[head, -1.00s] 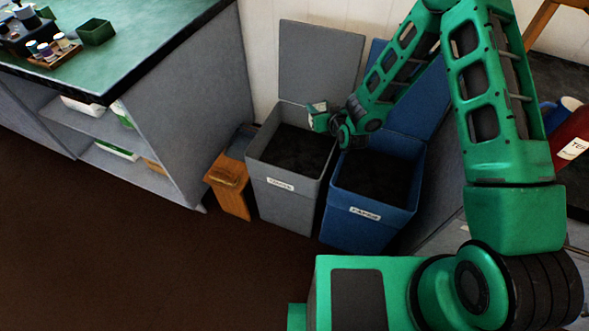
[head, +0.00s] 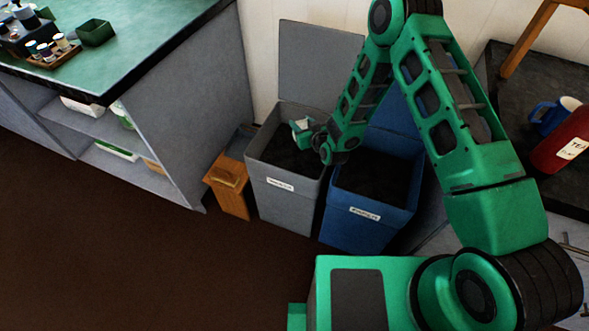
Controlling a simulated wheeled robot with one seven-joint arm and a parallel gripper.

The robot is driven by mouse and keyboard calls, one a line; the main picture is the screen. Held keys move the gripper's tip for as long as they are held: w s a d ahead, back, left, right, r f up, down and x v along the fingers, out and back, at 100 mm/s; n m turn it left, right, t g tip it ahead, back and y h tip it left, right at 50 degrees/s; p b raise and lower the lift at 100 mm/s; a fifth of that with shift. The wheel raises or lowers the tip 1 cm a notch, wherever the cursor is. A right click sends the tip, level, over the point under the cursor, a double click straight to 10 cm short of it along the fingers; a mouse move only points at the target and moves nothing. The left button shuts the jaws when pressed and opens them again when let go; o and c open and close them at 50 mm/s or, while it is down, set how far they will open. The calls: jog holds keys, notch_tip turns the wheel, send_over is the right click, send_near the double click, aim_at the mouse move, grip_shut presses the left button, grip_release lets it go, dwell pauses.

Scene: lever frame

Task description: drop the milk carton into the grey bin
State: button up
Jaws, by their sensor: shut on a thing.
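The grey bin (head: 284,193) stands open by the wall, its lid raised behind it. My gripper (head: 305,133) is over the bin's opening, toward its right side. It is shut on a small pale thing, which looks like the milk carton (head: 299,126). The carton is partly hidden by the gripper and too small to make out in detail. It appears at about rim height or a little above, and I cannot tell its exact height.
A blue bin (head: 367,215) stands open just right of the grey bin. A small wooden bin (head: 229,187) is to its left, beside the grey counter with a green top (head: 150,30). A blue mug (head: 553,115) and red canister (head: 566,145) stand on the dark surface at right.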

jog(key=shift+f, duration=0.1)
jog(key=o, duration=1.1)
jog(key=shift+s, duration=0.1)
jog(key=v, duration=1)
jog(key=shift+s+d, duration=0.15)
jog(key=shift+d, duration=0.15)
